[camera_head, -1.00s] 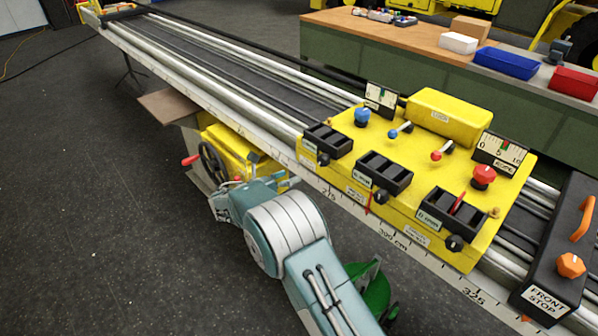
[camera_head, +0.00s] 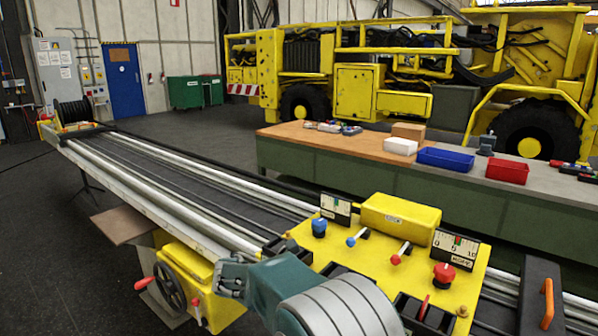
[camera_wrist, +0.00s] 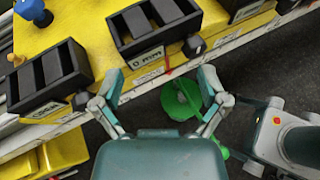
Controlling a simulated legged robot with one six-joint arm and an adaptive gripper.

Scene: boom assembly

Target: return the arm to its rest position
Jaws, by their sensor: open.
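My gripper (camera_wrist: 160,74) is open and empty in the wrist view, with its two grey fingers spread apart. Its fingertips appear over the front edge of the yellow control console (camera_wrist: 85,24); the gap in depth cannot be told. In the head view my teal and grey arm rises from the bottom middle, bent, and covers the front left of the yellow console (camera_head: 385,262).
The console rides on the long rail bed (camera_head: 150,178). A handwheel (camera_head: 170,287) is at its lower left and the black front stop (camera_head: 538,300) at right. A workbench (camera_head: 300,165) with blue (camera_head: 445,158) and red (camera_head: 507,171) trays stands behind. Floor at left is open.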

